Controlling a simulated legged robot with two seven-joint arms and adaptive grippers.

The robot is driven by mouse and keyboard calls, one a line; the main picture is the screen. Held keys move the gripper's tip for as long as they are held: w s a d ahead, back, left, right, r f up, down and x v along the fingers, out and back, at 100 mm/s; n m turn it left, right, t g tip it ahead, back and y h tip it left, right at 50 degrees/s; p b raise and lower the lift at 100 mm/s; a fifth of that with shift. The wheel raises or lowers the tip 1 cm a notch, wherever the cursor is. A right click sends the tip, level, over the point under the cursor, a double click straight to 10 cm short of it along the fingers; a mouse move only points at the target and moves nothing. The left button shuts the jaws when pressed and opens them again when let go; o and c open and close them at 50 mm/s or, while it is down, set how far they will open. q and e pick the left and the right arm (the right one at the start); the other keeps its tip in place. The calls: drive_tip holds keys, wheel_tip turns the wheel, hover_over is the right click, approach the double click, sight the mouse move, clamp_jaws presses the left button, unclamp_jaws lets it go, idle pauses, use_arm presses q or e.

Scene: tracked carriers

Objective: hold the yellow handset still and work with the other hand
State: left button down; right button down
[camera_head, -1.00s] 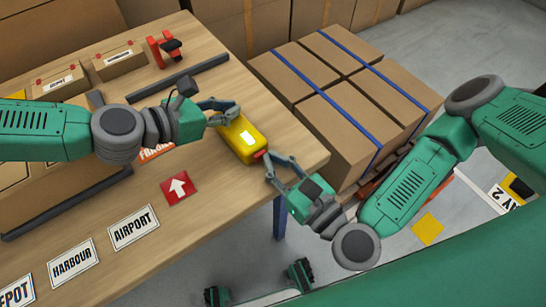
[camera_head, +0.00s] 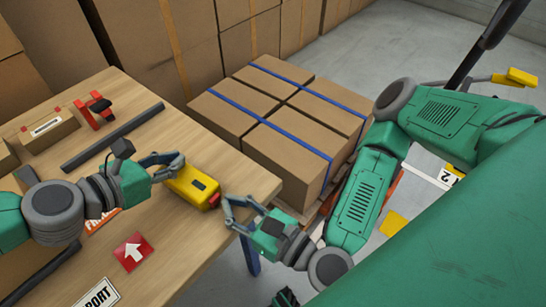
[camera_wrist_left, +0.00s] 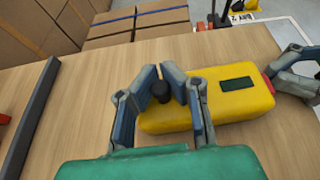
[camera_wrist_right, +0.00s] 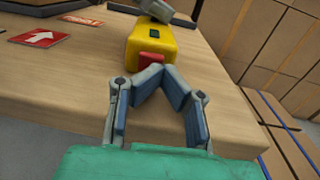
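The yellow handset (camera_head: 192,187) lies on the wooden table near its right edge, with a dark panel on top and a red part (camera_wrist_right: 150,60) at its near end. In the left wrist view, a dark stub (camera_wrist_left: 160,92) sticks out at the handset's other end. My left gripper (camera_head: 180,168) is at that end, its fingers closed around the stub. My right gripper (camera_head: 230,201) is just off the red end, its fingertips together with nothing seen between them. In the right wrist view its tips (camera_wrist_right: 162,80) point at the red part; whether they touch it is unclear.
The table (camera_head: 200,240) carries a red-and-black tool (camera_head: 97,110), dark rails (camera_head: 112,138), a small carton (camera_head: 48,128) and a red arrow card (camera_head: 133,252). Large cartons with blue straps (camera_head: 290,120) stand beyond the table's right edge. The table right around the handset is mostly clear.

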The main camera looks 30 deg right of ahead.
use_arm(q)
drive_tip(key=shift+w, duration=0.25)
use_arm(e)
drive_tip(key=v, duration=1.1)
drive_tip(key=shift+f, duration=0.15)
use_arm(q)
drive_tip(key=c, duration=1.6)
unclamp_jaws()
drive_tip(key=shift+c, duration=0.2)
drive_tip(key=shift+a, duration=0.1)
